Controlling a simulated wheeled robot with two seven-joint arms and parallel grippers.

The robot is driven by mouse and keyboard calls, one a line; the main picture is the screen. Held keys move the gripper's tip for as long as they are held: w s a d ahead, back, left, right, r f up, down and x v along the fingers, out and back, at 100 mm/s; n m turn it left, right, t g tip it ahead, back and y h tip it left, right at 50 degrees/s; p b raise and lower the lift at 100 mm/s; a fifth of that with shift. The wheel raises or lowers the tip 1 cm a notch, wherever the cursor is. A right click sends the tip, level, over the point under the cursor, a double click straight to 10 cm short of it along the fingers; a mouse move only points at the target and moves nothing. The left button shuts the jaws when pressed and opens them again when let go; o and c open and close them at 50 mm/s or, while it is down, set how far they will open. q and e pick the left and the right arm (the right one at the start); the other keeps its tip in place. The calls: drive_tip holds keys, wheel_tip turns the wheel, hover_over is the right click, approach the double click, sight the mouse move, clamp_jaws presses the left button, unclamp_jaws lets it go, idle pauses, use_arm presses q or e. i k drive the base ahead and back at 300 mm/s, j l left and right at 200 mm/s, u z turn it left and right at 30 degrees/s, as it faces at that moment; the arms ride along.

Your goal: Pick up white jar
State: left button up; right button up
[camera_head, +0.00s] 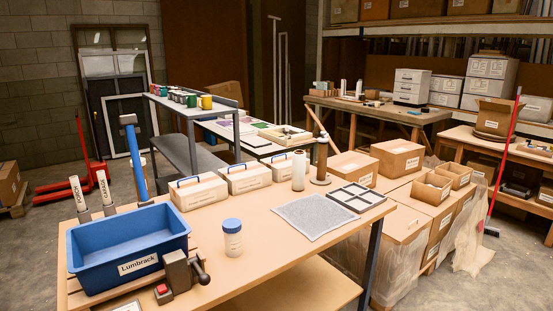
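A taller white cylinder (298,172) stands farther back on the same table. Neither of my grippers shows in the head view, so I cannot see how they stand.
Several white boxes (198,193) line the back. A grey cloth (314,216) and a divided tray (355,197) lie right.

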sight(233, 248)
drive_tip(key=i+l+u, duration=0.1)
drive_tip(key=u, duration=0.3)
drive_tip(key=i+l+u, duration=0.1)
drive_tip(key=u, duration=0.3)
drive_tip(key=i+l+u, duration=0.15)
drive_tip(key=l, duration=0.3)
drive_tip(key=i+l+u, duration=0.15)
drive_tip(key=l, duration=0.35)
drive_tip(key=l+u, duration=0.15)
drive_tip(key=l, duration=0.3)
drive_tip(key=i+l, duration=0.1)
drive_tip(key=l, duration=0.3)
drive_tip(key=i+l, duration=0.1)
drive_tip(key=l, duration=0.35)
drive_tip(key=i+l, duration=0.1)
drive_tip(key=l, duration=0.3)
